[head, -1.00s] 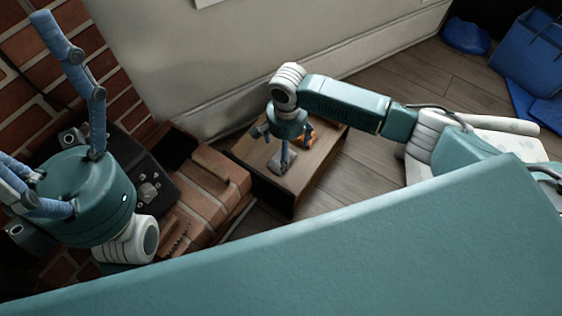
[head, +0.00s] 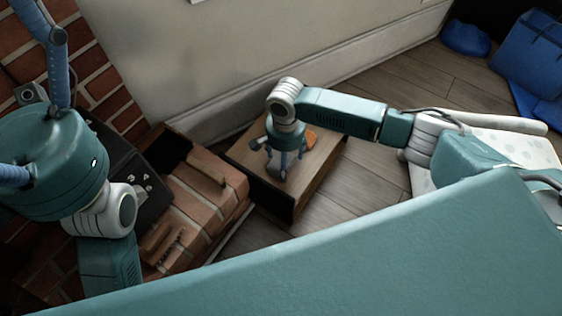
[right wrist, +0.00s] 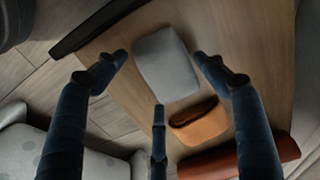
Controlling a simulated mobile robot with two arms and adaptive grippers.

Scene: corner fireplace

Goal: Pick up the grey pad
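The grey pad (right wrist: 166,64) is a rounded light-grey block lying on a wooden box top, seen in the right wrist view. My right gripper (right wrist: 165,82) is open, its blue fingers spread around the pad with gaps on both sides. One finger points at the pad's lower edge; I cannot tell whether it touches. In the head view my right gripper (head: 279,168) hangs over the box top, and its fingers largely hide the pad.
An orange item (right wrist: 201,123) lies close beside the pad, with a dark red item (right wrist: 222,162) past it. The wooden box (head: 318,165) stands by the wall next to a brick hearth (head: 205,205). Blue bags (head: 530,55) lie at far right. Floor (head: 375,185) right of the box is clear.

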